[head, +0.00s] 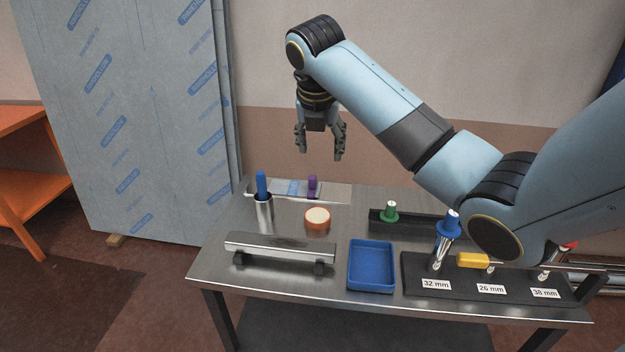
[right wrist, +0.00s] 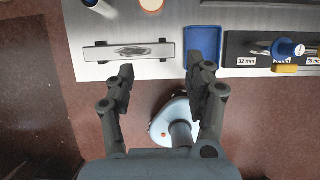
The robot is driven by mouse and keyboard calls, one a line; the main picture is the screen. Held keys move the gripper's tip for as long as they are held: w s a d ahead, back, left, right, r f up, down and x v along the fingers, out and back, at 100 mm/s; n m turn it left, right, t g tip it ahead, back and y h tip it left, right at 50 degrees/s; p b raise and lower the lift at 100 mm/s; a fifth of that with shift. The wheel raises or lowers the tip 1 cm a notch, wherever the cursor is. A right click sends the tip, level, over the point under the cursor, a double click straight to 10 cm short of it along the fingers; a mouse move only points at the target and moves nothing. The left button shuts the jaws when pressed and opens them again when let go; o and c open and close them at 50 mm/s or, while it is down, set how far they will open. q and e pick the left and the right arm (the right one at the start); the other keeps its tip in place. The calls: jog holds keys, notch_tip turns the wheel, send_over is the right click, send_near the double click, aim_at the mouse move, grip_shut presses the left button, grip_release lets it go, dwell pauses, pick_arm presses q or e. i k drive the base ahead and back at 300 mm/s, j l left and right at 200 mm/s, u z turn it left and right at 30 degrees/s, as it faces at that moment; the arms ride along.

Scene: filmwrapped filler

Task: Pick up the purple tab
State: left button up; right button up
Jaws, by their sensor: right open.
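The purple tab (head: 312,186) stands upright near the back left of the metal table, at a flat pale strip (head: 335,193). It is small, and its lower end is hard to make out. My right gripper (head: 320,153) is open and empty, pointing down; in the head view it appears above the tab, with a clear gap. In the right wrist view its open fingers (right wrist: 166,70) have nothing between them, and the purple tab does not show there. My left gripper is not in view.
A metal cup with a blue handle (head: 262,184) stands left of the tab. An orange-rimmed roll (head: 317,218), a metal bar (head: 280,248), a blue tray (head: 371,267) and a labelled black block (head: 462,287) are nearer the front. A wrapped panel (head: 140,110) stands left.

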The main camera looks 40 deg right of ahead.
aim_at(311, 180)
jog(key=i+l, duration=0.75)
jog(key=l, duration=0.2)
